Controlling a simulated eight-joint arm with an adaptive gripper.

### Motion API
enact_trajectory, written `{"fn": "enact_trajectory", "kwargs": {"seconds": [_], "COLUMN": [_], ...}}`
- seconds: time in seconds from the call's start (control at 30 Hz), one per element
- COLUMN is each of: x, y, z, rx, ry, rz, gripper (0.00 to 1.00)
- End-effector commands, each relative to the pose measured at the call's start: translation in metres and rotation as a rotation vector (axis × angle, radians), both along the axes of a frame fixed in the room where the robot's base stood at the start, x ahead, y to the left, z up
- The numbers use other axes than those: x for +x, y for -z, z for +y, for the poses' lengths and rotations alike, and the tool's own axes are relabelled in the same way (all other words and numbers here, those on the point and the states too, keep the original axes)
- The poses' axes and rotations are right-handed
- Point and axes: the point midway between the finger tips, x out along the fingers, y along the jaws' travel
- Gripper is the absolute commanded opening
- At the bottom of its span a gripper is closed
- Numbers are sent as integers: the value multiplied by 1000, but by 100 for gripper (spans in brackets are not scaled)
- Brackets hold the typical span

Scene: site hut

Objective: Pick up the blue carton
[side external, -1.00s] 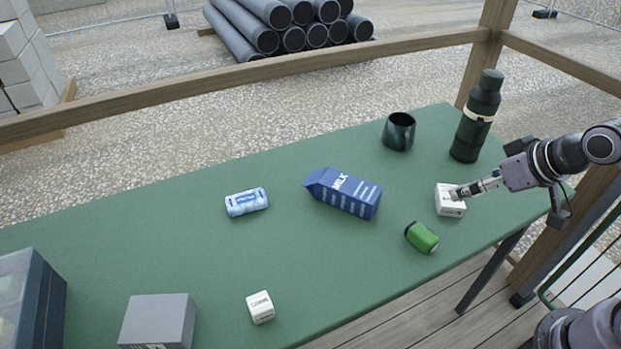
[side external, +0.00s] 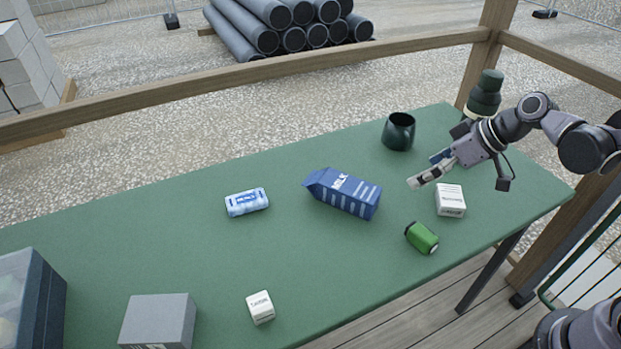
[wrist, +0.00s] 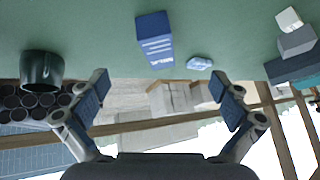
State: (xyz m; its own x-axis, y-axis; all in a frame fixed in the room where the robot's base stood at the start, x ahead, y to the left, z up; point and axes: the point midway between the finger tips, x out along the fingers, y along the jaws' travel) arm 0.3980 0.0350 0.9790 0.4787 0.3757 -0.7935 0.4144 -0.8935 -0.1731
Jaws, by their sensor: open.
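The blue carton (side external: 343,193), marked MILK, lies on its side near the middle of the green table (side external: 190,255). In the wrist view the blue carton (wrist: 154,38) is at the top centre, ahead of the jaws. My gripper (side external: 428,172) is open and empty, above the table to the right of the carton and apart from it. In the wrist view the two fingers of my gripper (wrist: 160,100) stand wide apart with nothing between them.
A white box (side external: 450,200) and a green can (side external: 421,238) lie right of the carton. A dark mug (side external: 398,132) and a bottle (side external: 485,95), partly hidden by my arm, stand behind. A blue-white can (side external: 247,202), small white box (side external: 260,307) and grey box (side external: 158,322) are left.

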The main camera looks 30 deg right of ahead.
Motion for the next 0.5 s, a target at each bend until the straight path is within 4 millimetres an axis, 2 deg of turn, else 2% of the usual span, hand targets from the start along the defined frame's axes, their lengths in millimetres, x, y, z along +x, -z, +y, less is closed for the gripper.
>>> {"fn": "enact_trajectory", "kwargs": {"seconds": [0.03,0.2,0.5], "x": [10,35,67], "y": [5,20,51], "z": [0,2,0], "rx": [19,80,176], "ry": [-31,-153,-354], "rz": [-14,-83,-279], "gripper": [100,100,100]}}
